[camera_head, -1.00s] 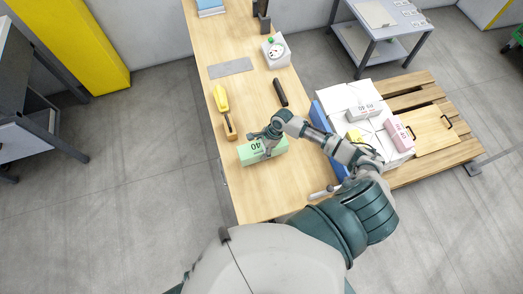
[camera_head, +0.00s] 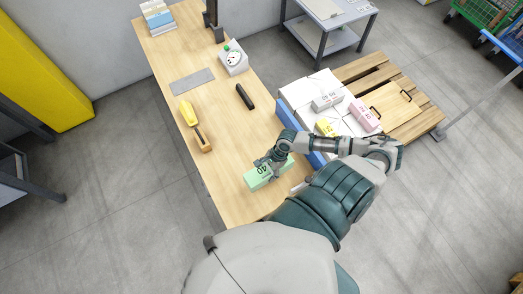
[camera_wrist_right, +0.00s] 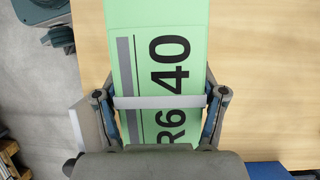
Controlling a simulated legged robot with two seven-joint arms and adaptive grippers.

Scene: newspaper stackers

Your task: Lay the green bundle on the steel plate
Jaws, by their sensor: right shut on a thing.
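The green bundle (camera_head: 257,179) is at the near end of the wooden table, marked "40" on top. In the right wrist view the green bundle (camera_wrist_right: 190,28) lies between the two fingers, with "R6 40" readable and a pale band across it. My right gripper (camera_head: 268,167) is shut on it; in the wrist view the gripper (camera_wrist_right: 160,105) has a finger at each side. I cannot tell whether the bundle touches the table. The steel plate (camera_head: 192,81) is a flat grey sheet farther along the table, bare on top. My left gripper is not in view.
A yellow-handled tool (camera_head: 187,113), a black bar (camera_head: 244,97) and a white dial scale (camera_head: 233,61) are on the table (camera_head: 222,140).

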